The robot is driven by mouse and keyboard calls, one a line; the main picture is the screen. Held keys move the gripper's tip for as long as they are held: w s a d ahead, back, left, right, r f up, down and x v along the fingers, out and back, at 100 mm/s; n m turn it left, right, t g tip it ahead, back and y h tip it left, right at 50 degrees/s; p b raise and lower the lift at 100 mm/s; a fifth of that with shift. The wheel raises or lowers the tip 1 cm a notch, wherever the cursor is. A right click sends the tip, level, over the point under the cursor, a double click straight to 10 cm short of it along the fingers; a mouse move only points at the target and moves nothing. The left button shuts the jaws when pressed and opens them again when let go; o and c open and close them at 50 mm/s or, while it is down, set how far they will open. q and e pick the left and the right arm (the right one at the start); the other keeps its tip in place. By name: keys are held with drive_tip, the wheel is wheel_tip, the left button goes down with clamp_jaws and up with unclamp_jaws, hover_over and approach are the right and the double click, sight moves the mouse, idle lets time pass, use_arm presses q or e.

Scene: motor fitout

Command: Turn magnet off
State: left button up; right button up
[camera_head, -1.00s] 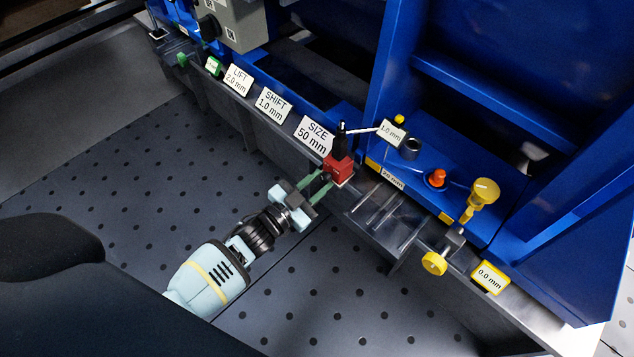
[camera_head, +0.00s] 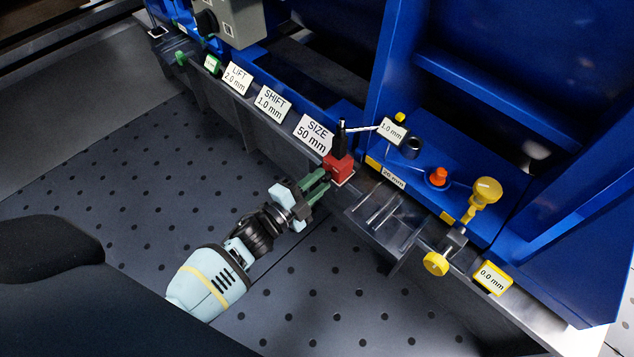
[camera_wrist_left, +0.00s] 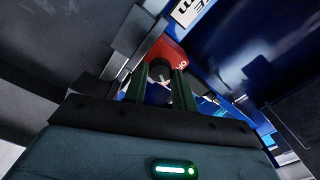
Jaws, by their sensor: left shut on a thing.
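The magnet is a red block (camera_head: 340,167) with a black post on top, standing on the metal rail below the SIZE 50 mm label. It also shows in the left wrist view (camera_wrist_left: 174,54), with a dark round knob (camera_wrist_left: 157,70) on its near face. My left gripper (camera_head: 323,181) reaches it from the lower left. In the left wrist view its green fingers (camera_wrist_left: 157,88) lie on both sides of the knob and are shut on it. The fingers partly hide the knob, and I cannot read which way it is turned. My right gripper is not in view.
Label plates SIZE (camera_head: 316,133), SHIFT (camera_head: 272,103) and LIFT (camera_head: 237,78) line the rail to the left. Yellow knobs (camera_head: 436,263) and an orange button (camera_head: 439,176) are to the right. The perforated dark floor (camera_head: 130,190) in front is clear.

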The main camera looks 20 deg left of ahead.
use_arm(q)
drive_tip(key=shift+m, duration=0.6)
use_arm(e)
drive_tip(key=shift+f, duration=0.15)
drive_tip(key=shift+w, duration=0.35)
use_arm(q)
drive_tip(key=o, duration=1)
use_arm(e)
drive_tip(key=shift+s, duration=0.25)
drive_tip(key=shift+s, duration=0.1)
